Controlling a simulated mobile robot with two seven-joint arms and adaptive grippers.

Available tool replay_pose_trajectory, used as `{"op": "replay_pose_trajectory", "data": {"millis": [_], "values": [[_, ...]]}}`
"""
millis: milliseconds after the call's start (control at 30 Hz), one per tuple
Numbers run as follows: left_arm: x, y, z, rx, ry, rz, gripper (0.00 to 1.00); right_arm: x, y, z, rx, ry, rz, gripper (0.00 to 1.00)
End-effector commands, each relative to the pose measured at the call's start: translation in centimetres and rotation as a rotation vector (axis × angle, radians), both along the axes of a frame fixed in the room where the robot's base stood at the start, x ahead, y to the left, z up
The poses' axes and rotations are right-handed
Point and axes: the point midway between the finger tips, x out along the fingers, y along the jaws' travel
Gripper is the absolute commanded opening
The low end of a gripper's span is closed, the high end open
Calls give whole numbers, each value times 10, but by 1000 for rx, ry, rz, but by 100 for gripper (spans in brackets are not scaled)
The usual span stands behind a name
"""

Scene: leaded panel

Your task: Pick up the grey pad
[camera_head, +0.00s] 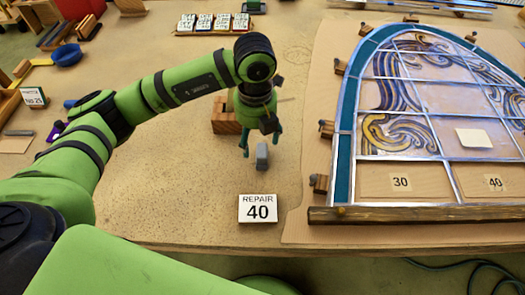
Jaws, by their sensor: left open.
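The grey pad (262,157) looks like a small upright grey block on the tan worktable (170,195), behind the repair card. My left gripper (260,146) points down just over it, with its fingers spread and nothing held. One fingertip shows at the left of the pad and the other at its upper right. I cannot tell how far the fingertips are above the table. My right gripper is not in view.
A "REPAIR 40" card (258,208) stands near the front edge. A wooden block (225,118) sits behind the gripper. The leaded panel (420,95) fills the right, with a wooden bar (420,213) along its front. A blue bowl (67,55) is far left.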

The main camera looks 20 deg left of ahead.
Motion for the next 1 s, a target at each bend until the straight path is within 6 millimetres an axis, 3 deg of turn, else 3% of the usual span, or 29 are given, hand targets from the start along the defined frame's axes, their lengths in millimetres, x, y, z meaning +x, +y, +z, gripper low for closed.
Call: {"op": "replay_pose_trajectory", "data": {"millis": [200,333,633,667,800,933,1000], "values": [[-3,-5,-26,-1,8,-2,71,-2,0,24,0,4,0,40],[-2,-5,-45,-2,4,-1,71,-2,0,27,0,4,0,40],[-2,-5,-54,-5,1,-4,71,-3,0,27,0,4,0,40],[-2,-6,-54,-5,1,-4,67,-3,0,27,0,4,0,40],[-2,-6,-53,-5,1,-4,11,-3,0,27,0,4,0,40],[-2,-6,-53,-5,1,-4,10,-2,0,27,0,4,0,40],[-2,-6,-53,-5,1,-4,4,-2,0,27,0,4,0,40]]}}
